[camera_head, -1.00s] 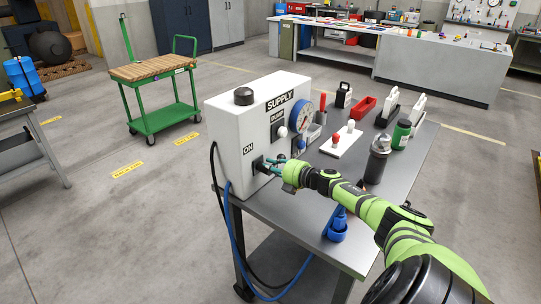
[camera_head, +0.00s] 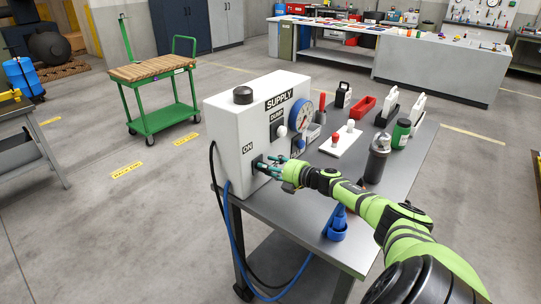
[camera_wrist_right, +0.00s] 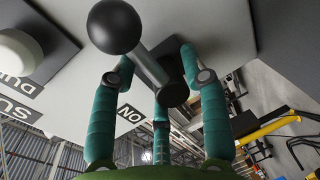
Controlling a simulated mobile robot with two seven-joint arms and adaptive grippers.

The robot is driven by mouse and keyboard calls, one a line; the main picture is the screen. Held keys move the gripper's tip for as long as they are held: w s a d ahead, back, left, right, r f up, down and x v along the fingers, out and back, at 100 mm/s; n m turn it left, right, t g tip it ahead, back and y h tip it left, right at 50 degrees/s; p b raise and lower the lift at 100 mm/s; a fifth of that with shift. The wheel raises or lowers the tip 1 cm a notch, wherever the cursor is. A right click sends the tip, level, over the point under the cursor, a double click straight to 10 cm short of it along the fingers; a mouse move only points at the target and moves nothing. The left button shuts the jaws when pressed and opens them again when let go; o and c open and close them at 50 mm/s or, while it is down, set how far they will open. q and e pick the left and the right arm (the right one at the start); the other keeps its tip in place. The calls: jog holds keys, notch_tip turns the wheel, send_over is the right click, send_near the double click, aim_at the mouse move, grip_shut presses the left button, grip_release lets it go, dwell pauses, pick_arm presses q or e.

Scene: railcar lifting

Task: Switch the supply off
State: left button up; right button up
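The white supply box (camera_head: 238,122) stands on the near left end of the grey table, with SUPPLY, DUMP and ON labels. In the right wrist view a lever with a black ball (camera_wrist_right: 115,26) rises from a dark base (camera_wrist_right: 172,92) near the ON label (camera_wrist_right: 129,119). My right gripper (camera_head: 270,165) is at the box's front by that lever. In the wrist view the teal fingers of my right gripper (camera_wrist_right: 158,75) are spread around the lever's rod, with visible gaps; contact is unclear. My left gripper is not in view.
A gauge (camera_head: 302,116) and a white knob (camera_head: 282,131) are on the box, right of the lever. A grey shaker-like bottle (camera_head: 376,160), a green jar (camera_head: 401,133) and a blue holder (camera_head: 336,228) stand on the table (camera_head: 318,178). A blue hose (camera_head: 233,230) hangs in front.

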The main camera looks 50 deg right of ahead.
jog(key=v, duration=1.2)
dwell(0.5)
jog(key=shift+r, duration=0.1)
dwell(0.4)
